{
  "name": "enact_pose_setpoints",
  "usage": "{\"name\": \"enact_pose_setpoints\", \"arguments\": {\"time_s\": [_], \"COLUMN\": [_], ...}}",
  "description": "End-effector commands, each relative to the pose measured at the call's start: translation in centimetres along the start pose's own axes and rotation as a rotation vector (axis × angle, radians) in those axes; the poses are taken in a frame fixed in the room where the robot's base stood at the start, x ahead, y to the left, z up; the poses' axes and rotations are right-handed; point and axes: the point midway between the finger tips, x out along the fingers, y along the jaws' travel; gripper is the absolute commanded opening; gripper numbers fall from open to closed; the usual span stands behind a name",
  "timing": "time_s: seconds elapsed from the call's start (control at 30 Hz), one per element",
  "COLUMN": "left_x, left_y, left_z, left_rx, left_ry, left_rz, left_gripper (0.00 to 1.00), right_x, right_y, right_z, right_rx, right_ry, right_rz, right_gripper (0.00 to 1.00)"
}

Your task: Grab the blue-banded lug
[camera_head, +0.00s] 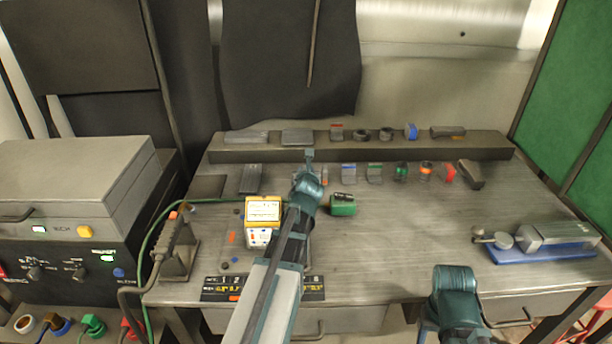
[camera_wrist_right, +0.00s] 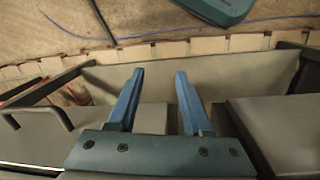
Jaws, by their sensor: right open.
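A grey block with a blue band (camera_head: 348,172) stands on the table in the head view, in the row before the raised ledge. A piece with a blue face or band (camera_head: 411,131) stands on the ledge; I cannot tell for sure which is the lug. My left gripper (camera_head: 309,155) reaches over the table, left of the blue-banded block and apart from it; its jaws are too small and edge-on to read. My right arm is low at the front edge in the head view. In the right wrist view my right gripper (camera_wrist_right: 160,73) is open and empty.
Near the blue-banded block stand a green-banded block (camera_head: 375,173), green (camera_head: 401,170) and orange (camera_head: 426,170) ringed pieces and a green box (camera_head: 343,205). A yellow-and-white device (camera_head: 262,212) stands left of my left arm. A blue-based fixture (camera_head: 545,250) is at right. The table's front right is clear.

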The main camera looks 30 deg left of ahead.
Motion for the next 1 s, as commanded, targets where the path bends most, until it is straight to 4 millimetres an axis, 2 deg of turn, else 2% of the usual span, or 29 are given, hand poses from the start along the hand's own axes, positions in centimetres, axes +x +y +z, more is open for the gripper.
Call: {"name": "enact_pose_setpoints", "arguments": {"time_s": [0.03, 0.13, 1.0], "left_x": [-0.01, -0.01, -0.01], "left_y": [-0.01, -0.01, -0.01], "left_z": [0.00, -0.01, -0.02], "left_rx": [0.000, 0.000, 0.000], "left_ry": [0.000, 0.000, 0.000], "left_rz": [0.000, 0.000, 0.000], "left_gripper": [0.17, 0.00, 0.00], "right_x": [0.00, 0.00, 0.00], "right_y": [0.00, 0.00, 0.00], "right_z": [0.00, 0.00, 0.00], "right_rx": [0.000, 0.000, 0.000], "right_ry": [0.000, 0.000, 0.000], "right_rz": [0.000, 0.000, 0.000], "right_gripper": [0.50, 0.50, 0.50]}}
